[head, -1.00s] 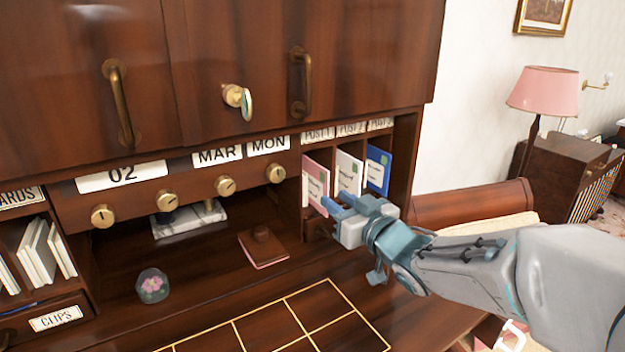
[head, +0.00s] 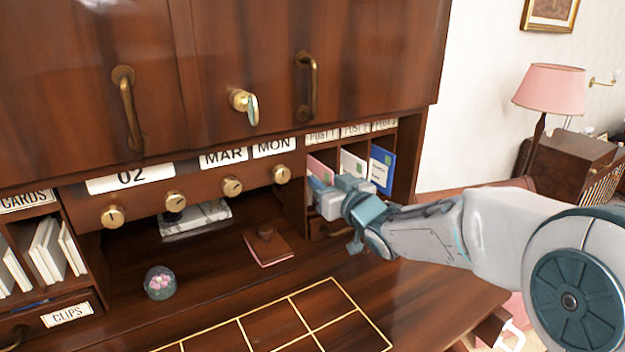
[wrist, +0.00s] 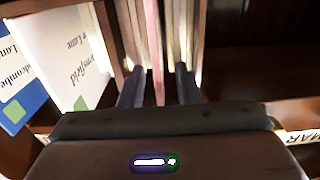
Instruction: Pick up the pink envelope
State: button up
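The pink envelope (head: 321,166) stands upright in the left slot of the desk's letter rack, its lower part hidden behind my gripper (head: 317,190) in the head view. In the wrist view, the pink envelope (wrist: 153,45) is seen nearly edge-on. It lies between the two blue-grey fingers of my gripper (wrist: 158,90), with one finger on each side and visible gaps. The gripper is open at the mouth of the slot.
A white envelope (head: 352,164) and a blue envelope (head: 381,170) stand in the slots to the right. Thin wooden dividers (wrist: 105,35) flank the slot closely. A brown stamp block (head: 267,245) and a glass paperweight (head: 160,283) sit on the desk.

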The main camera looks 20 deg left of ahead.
grip_shut()
